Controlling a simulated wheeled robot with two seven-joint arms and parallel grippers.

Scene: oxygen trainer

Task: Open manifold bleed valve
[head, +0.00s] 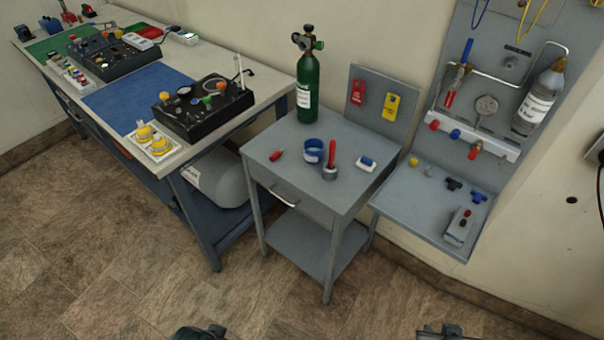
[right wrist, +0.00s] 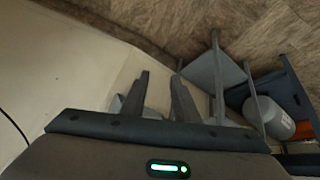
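The manifold (head: 478,138) is a pale horizontal bar on the grey wall panel at the right. It carries a red knob (head: 435,125), a blue knob (head: 455,134) and another red knob (head: 474,152). I cannot tell which knob is the bleed valve. My right gripper (head: 440,331) shows at the bottom edge, far below and apart from the manifold. In the right wrist view its two fingers (right wrist: 160,80) stand apart with nothing between them. My left gripper (head: 200,333) shows only partly at the bottom edge; its fingers are unclear.
A grey shelf (head: 410,195) with small fittings juts out below the manifold. A grey cart (head: 285,180) left of it holds a green cylinder (head: 308,88) and tools. A long workbench (head: 190,62) with a black box (head: 205,108) stands at the left. The front floor is clear.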

